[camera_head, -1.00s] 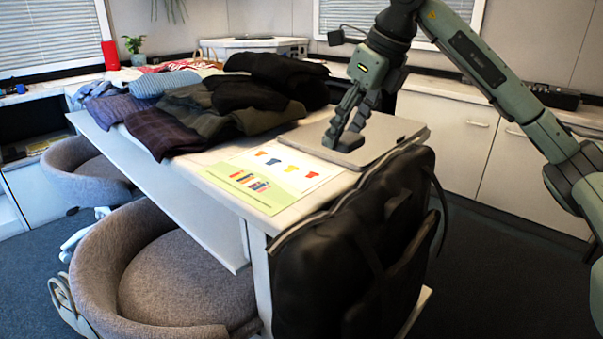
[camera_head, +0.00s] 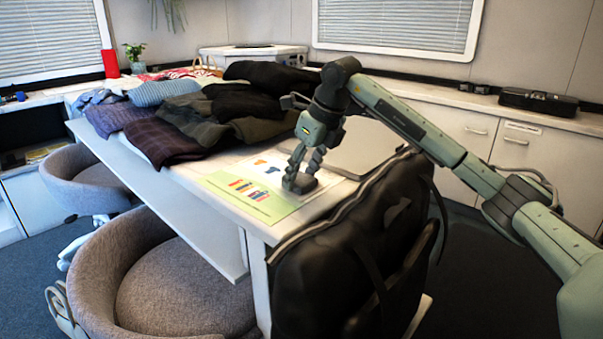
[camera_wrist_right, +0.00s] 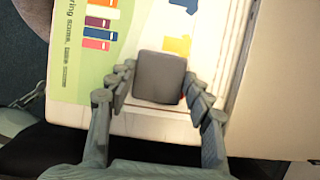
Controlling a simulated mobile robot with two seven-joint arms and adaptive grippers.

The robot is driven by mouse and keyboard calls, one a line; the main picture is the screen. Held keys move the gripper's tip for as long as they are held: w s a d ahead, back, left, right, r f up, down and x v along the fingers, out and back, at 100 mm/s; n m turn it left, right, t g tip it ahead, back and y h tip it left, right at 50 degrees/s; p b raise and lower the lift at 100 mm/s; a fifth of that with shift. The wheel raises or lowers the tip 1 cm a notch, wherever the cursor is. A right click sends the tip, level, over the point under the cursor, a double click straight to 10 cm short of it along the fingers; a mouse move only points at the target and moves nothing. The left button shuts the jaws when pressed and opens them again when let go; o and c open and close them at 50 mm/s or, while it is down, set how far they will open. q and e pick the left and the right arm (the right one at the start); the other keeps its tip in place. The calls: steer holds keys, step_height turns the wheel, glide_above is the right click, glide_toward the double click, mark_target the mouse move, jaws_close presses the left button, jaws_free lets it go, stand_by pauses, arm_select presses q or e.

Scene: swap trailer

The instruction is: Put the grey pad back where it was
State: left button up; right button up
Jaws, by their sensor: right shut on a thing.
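The grey pad (camera_head: 300,185) is a small dark grey block with rounded corners. My right gripper (camera_head: 302,173) is shut on it from above. In the right wrist view the pad (camera_wrist_right: 160,78) sits between the two fingers, which touch its sides. My left gripper is not in view.
A flat grey slab (camera_head: 362,146) lies on the table right behind the gripper. Folded clothes (camera_head: 215,112) fill the table's far left. A black bag (camera_head: 350,250) hangs at the near end. Round grey chairs (camera_head: 85,275) stand along the left side.

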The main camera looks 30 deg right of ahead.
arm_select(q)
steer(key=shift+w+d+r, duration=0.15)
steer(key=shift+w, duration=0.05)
arm_select(e)
steer(key=o, duration=1.1)
steer(key=shift+r, duration=0.15)
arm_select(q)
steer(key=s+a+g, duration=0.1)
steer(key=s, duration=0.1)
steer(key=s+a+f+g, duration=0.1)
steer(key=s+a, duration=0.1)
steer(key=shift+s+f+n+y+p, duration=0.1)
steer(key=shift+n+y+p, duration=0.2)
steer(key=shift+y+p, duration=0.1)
arm_select(e)
steer(key=v, duration=1.2)
steer(key=shift+w, duration=0.1)
